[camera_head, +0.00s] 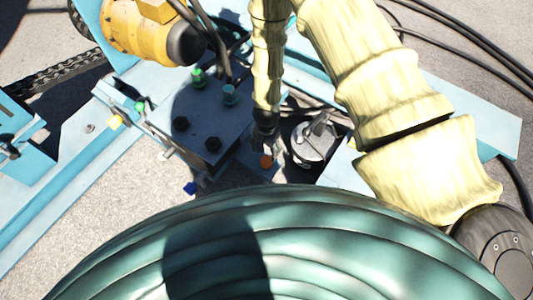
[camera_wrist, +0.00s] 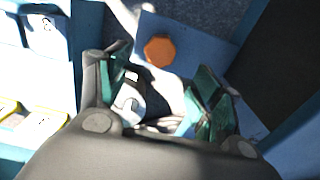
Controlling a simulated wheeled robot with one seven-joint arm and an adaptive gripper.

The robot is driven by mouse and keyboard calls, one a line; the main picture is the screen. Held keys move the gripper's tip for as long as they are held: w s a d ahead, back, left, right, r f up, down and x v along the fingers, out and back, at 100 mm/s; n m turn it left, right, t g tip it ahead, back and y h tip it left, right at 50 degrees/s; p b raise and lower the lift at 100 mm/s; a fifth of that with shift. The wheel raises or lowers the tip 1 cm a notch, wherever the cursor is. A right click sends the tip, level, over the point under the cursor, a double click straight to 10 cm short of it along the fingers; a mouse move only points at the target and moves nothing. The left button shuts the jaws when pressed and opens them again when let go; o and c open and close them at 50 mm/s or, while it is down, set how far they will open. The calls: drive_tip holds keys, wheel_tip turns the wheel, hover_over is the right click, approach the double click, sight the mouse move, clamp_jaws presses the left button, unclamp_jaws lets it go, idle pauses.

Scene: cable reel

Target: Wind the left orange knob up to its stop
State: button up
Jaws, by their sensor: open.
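An orange knob (camera_head: 266,161) shows just below my gripper (camera_head: 265,138) in the head view. In the wrist view the orange knob (camera_wrist: 159,50) has a many-sided top and sits on a blue plate, beyond and between my fingertips (camera_wrist: 160,82). My gripper is open with nothing between its fingers, and a gap shows between them and the knob. Only one orange knob is clear in view. The knob's stem and its stop cannot be made out.
Left of my gripper, a blue block (camera_head: 212,115) bears green, blue and black knobs. A round metal fixture (camera_head: 314,140) stands close to the right. A yellow motor (camera_head: 140,30) is at upper left. Black cables (camera_head: 465,55) lie at upper right.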

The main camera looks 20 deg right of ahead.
drive_tip(key=shift+r, duration=1.25)
